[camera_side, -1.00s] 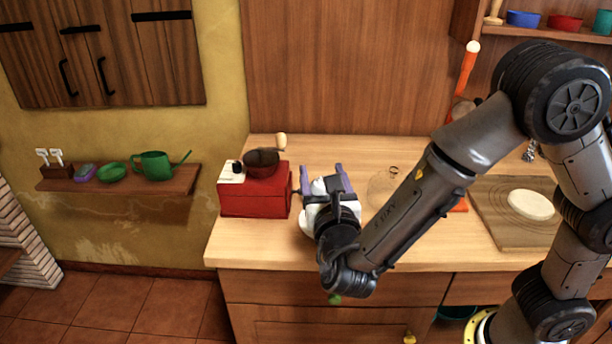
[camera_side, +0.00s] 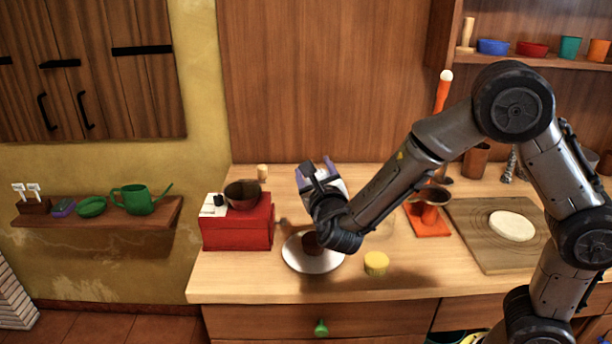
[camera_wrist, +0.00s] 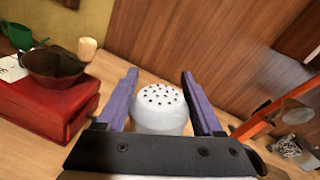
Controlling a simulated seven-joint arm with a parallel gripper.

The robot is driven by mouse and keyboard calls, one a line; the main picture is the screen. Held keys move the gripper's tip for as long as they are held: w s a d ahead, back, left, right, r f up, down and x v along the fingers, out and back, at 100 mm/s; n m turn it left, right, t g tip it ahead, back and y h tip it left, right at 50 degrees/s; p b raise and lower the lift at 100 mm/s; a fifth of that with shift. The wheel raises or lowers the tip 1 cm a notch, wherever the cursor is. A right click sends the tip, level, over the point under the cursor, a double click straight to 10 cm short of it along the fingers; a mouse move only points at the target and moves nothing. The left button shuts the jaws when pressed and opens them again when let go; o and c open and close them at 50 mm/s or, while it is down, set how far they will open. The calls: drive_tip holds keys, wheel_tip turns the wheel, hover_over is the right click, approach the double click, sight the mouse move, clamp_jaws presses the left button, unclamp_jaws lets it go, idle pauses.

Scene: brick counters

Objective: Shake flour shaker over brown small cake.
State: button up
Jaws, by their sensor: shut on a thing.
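My gripper (camera_side: 318,172) is shut on the white flour shaker (camera_wrist: 160,108), with one purple finger on each side of it. The wrist view shows the shaker's domed top with several dark holes. In the side view the shaker (camera_side: 334,184) is mostly hidden behind the gripper and looks tilted. The gripper and shaker are above the counter, near and behind the plate. A yellow small cake (camera_side: 376,262) stands right of the plate.
A red box-shaped grinder (camera_side: 237,232) with a dark bowl on top stands left of the plate. An orange stand (camera_side: 428,220) and a wooden board (camera_side: 480,245) with flat pale dough (camera_side: 512,226) are on the right. The counter's front edge near the plate is clear.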

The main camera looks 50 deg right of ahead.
wheel_tip(320, 180, down, 8)
drive_tip(key=n+g+h, duration=0.1)
drive_tip(key=n+g, duration=0.1)
drive_tip(key=n, duration=1.1)
drive_tip(key=shift+s+d, duration=0.35)
drive_tip(key=shift+f, duration=0.1)
idle(2.9)
